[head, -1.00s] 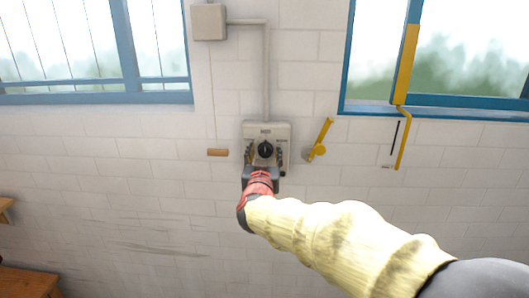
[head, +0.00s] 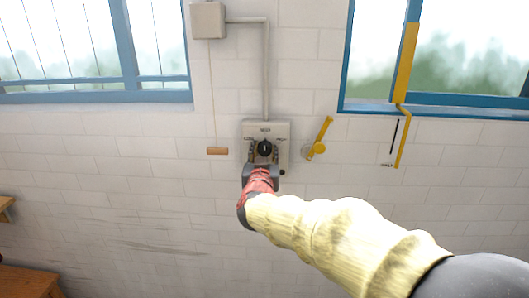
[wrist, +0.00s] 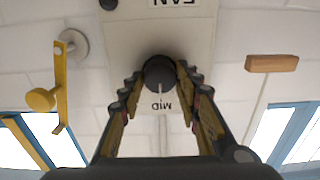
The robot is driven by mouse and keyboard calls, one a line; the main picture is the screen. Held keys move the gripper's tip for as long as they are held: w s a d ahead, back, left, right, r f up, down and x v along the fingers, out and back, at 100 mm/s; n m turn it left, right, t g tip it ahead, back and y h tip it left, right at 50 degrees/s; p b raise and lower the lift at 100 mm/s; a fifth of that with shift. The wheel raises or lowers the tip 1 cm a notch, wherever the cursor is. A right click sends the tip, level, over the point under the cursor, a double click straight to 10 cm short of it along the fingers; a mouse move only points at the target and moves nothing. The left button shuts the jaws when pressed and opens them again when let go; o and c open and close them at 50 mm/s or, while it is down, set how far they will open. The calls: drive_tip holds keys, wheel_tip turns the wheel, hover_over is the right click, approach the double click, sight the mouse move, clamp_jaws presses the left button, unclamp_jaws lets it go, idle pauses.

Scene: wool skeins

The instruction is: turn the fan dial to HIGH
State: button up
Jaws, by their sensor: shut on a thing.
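The fan dial is a round black knob (head: 265,148) on a pale wall panel (head: 281,130). In the wrist view, which is upside down, the dial (wrist: 159,72) has a pale pointer line aimed at the word MID. A FAN label (wrist: 175,2) shows at the top edge. My gripper (head: 264,157) comes to the panel from below. In the wrist view my gripper (wrist: 160,76) has one finger on each side of the dial and is shut on it. The HIGH mark cannot be read in either view.
A yellow lever (head: 322,138) is on the wall right of the panel. A wooden pull handle (head: 217,151) hangs on a cord to the left. A conduit (head: 266,70) runs up to a junction box (head: 208,21). Blue-framed windows flank the panel. Wooden furniture (head: 28,283) stands lower left.

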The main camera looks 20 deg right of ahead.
drive_tip(key=shift+f+m+b, duration=0.1)
drive_tip(key=shift+m+b, duration=0.3)
drive_tip(key=shift+b, duration=0.1)
drive_tip(key=shift+c, duration=0.2)
drive_tip(key=shift+m+b, duration=0.6)
drive_tip(key=shift+b, duration=0.1)
drive_tip(key=m+b, duration=0.5)
drive_tip(key=shift+d+f, duration=0.1)
drive_tip(key=m+b, duration=0.3)
drive_tip(key=shift+m, duration=0.3)
drive_tip(key=shift+d+m+b, duration=0.1)
drive_tip(key=shift+m+b, duration=0.9)
drive_tip(key=shift+m, duration=0.6)
drive_tip(key=shift+c, duration=0.2)
drive_tip(key=o, duration=1.1)
drive_tip(key=shift+o, duration=0.2)
drive_tip(key=shift+s, duration=0.15)
